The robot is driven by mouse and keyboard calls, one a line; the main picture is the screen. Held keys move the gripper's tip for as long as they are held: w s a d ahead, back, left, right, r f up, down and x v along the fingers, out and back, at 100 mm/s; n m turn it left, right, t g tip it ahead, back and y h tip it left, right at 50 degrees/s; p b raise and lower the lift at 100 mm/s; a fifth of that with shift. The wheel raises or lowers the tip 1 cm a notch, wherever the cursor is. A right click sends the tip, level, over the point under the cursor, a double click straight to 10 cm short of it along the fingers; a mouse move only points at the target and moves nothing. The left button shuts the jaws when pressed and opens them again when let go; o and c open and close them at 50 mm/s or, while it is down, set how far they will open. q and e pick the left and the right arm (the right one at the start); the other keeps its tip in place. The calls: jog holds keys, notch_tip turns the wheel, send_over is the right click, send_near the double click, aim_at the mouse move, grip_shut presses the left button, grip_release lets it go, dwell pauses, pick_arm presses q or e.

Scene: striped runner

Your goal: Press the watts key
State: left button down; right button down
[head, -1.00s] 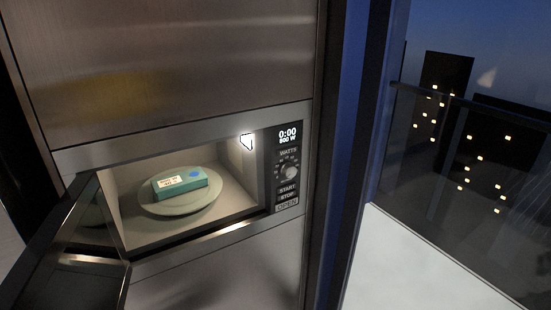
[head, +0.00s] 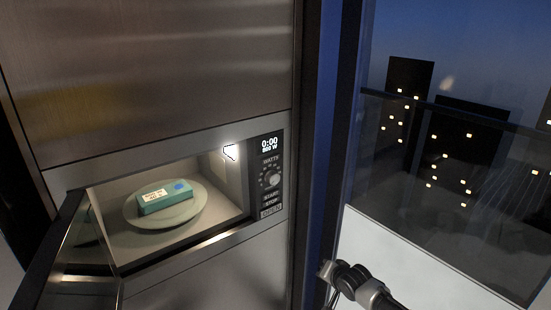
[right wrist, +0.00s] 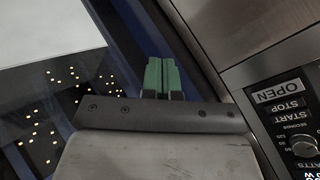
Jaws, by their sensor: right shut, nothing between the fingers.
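The watts key (head: 270,161) is a small dark key with pale lettering, under the 0:00 / 800 W display (head: 270,145) on the microwave's control panel. In the head view my right arm (head: 362,285) comes in low, right of the microwave. My left gripper is out of view.
The microwave door (head: 72,262) hangs open to the left. Inside, a teal box (head: 165,200) lies on a round plate (head: 190,216). The dial (head: 271,180) and the START, STOP and OPEN keys (head: 271,211) sit below watts. A glass railing (head: 430,170) stands right.

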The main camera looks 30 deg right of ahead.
jog(key=w+a+r+m+t+y, duration=0.1)
jog(key=w+a+r+m+t, duration=0.1)
jog(key=r, duration=1.6)
jog(key=w+a+r+m+t+y+p, duration=0.1)
jog(key=w+a+r+m+t+y, duration=0.1)
jog(key=r, duration=1.6)
jog(key=shift+w+a+m+t, duration=0.3)
jog(key=shift+w+a+m, duration=0.2)
jog(key=shift+m, duration=0.1)
jog(key=p, duration=0.6)
send_near(271, 158)
jog(key=x, duration=0.7)
jog(key=shift+w+f, duration=0.1)
jog(key=shift+w, duration=0.1)
